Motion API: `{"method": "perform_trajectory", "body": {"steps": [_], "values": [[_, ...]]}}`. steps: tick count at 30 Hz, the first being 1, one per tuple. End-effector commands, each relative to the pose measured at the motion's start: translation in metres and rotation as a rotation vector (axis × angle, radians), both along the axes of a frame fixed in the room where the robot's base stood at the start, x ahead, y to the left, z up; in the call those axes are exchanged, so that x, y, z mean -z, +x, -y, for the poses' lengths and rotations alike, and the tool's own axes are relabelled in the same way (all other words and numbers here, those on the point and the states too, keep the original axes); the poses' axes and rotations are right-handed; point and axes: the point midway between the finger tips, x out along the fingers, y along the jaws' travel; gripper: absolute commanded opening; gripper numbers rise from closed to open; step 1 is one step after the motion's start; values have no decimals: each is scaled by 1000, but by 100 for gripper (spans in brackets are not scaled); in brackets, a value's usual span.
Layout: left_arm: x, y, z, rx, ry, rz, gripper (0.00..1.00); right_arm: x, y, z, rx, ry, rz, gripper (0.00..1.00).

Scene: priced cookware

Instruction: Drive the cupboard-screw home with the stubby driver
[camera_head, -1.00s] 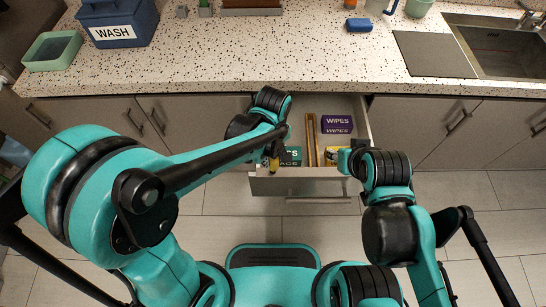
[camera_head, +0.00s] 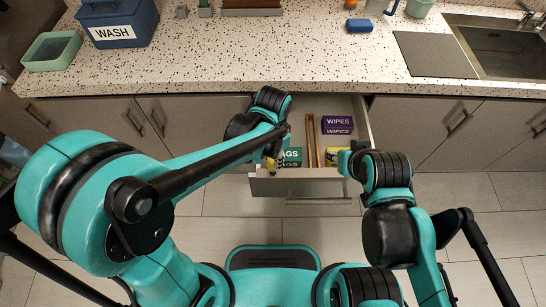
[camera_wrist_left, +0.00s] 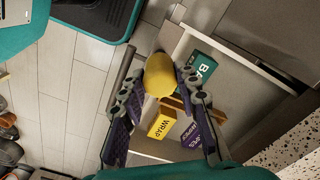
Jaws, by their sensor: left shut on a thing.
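My left gripper (camera_wrist_left: 160,88) is shut on a yellow rounded thing (camera_wrist_left: 160,75), which looks like the stubby driver's handle. In the head view the left gripper (camera_head: 271,152) is at the left front corner of the open drawer (camera_head: 305,187), with a bit of the yellow thing (camera_head: 270,164) showing below it. The driver's tip is hidden. I cannot make out the cupboard-screw in either view. My right gripper (camera_head: 346,161) is at the drawer's right front corner, mostly hidden by its own wrist, so its fingers cannot be read.
The drawer holds a teal bags box (camera_head: 291,156), a purple wipes box (camera_head: 338,124), a yellow wrap box (camera_wrist_left: 160,126) and a wooden divider (camera_head: 312,140). The speckled counter (camera_head: 270,60) lies above, with a blue wash box (camera_head: 118,22). The tiled floor in front is clear.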

Motion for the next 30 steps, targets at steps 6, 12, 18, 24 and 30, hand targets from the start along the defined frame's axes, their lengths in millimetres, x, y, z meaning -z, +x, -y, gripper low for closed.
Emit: {"method": "perform_trajectory", "body": {"steps": [6,12,18,24,30], "values": [[-2,0,0,-2,0,0,0,-2,0,0,0,0,0,40],[-15,0,0,-3,0,0,0,-12,0,0,0,0,0,40],[-28,0,0,-3,0,0,0,-23,0,0,0,0,0,40],[-40,0,0,-3,0,0,0,-33,0,0,0,0,0,40],[-51,0,0,-3,0,0,0,-41,0,0,0,0,0,40]]}}
